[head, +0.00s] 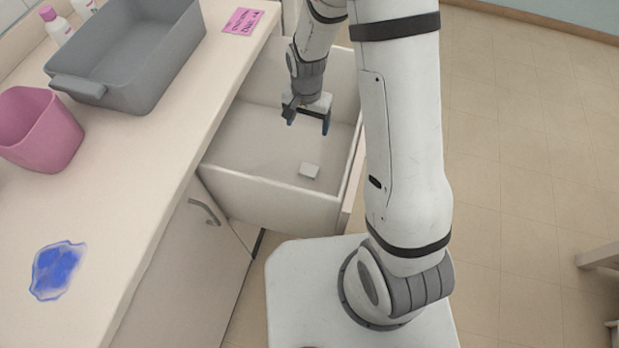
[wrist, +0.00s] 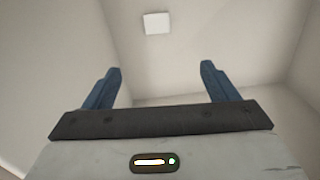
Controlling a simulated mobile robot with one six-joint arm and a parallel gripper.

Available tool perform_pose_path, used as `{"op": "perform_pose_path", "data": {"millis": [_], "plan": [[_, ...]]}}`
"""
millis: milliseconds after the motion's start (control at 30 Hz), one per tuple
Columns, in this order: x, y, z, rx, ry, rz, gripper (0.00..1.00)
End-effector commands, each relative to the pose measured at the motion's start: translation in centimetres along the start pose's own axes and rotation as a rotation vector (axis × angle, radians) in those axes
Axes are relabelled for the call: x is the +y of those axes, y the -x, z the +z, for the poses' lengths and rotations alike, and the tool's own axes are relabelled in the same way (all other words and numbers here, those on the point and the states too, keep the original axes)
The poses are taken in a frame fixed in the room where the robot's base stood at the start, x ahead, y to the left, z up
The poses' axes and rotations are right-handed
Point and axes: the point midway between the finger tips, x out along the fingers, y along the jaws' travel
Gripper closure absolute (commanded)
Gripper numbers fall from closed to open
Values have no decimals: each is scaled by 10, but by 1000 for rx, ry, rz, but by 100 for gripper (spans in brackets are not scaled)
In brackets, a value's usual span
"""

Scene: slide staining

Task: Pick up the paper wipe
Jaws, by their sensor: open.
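The paper wipe appears to be the small white square (head: 309,170) on the floor of the open drawer (head: 270,196), close to the drawer's front panel. It also shows in the wrist view as a small pale square (wrist: 157,23) at the top, beyond the fingertips. My gripper (head: 307,124) hangs inside or just above the drawer, farther back than the white square and apart from it. Its two blue fingers (wrist: 159,70) are spread with nothing between them.
The counter holds a grey basin (head: 130,60), a pink bin (head: 40,128), a pink note (head: 243,21), white bottles (head: 55,24) and a blue stain (head: 57,270). The drawer walls surround my gripper. The drawer floor around the white square is clear.

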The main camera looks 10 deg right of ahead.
Motion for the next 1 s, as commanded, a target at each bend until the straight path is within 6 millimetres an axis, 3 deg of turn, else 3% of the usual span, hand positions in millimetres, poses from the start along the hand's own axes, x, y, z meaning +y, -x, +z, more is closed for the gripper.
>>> {"op": "perform_pose_path", "data": {"millis": [33,300,433,1000], "plan": [[0,-37,0,0,-1,0,20],[1,-113,-1,0,-4,0,20],[2,-133,-2,1,-5,0,20],[5,-180,2,-1,-7,1,20]]}}
